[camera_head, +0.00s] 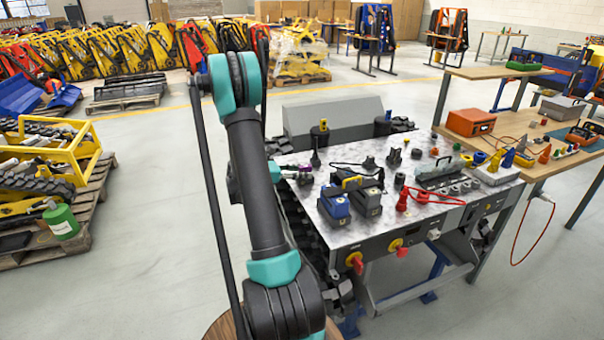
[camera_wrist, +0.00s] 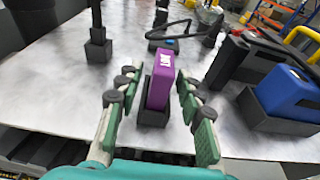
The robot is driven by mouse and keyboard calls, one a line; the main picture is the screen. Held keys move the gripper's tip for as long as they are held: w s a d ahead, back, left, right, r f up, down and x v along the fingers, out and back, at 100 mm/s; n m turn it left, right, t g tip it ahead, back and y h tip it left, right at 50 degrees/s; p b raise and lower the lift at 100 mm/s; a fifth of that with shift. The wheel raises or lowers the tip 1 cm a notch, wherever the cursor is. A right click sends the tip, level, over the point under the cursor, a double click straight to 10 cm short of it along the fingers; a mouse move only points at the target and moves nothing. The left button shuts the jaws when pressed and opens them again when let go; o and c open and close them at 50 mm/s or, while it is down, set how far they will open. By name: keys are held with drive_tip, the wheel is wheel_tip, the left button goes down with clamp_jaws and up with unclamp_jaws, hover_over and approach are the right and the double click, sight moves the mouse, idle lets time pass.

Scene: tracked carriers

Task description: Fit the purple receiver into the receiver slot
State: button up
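The purple receiver (camera_wrist: 160,76) is an upright block with a small white label in the wrist view. Its lower end sits in a dark open-topped holder (camera_wrist: 152,113) on the grey mottled tabletop (camera_wrist: 75,88). I cannot tell whether this holder is the receiver slot or a stand. My gripper (camera_wrist: 157,86) is open, with one finger on each side of the receiver and visible gaps between. In the head view a small purple patch (camera_head: 304,169) shows at the table's left edge, beside the end of my arm; the gripper is mostly hidden there.
A blue block (camera_wrist: 290,92) in a dark holder stands to the right in the wrist view. A dark stepped post (camera_wrist: 98,45) stands to the left, and a dark cable loop (camera_wrist: 180,28) lies behind. Red handles (camera_head: 403,198) and several dark fittings crowd the table.

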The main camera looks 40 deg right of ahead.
drive_tip(key=v, duration=1.1)
drive_tip(key=s+a+f+m+t+y, duration=0.2)
drive_tip(key=s+a+m+t+y, duration=0.1)
drive_tip(key=s+a+m+y, duration=0.4)
drive_tip(key=s+a+f+m+t+y, duration=0.2)
drive_tip(key=s+a+m+t+y, duration=0.2)
drive_tip(key=s+a+m+y, duration=0.4)
drive_tip(key=s+a, duration=0.6)
drive_tip(key=a, duration=0.6)
drive_tip(key=shift+f+t, duration=0.3)
drive_tip(key=shift+s, duration=0.1)
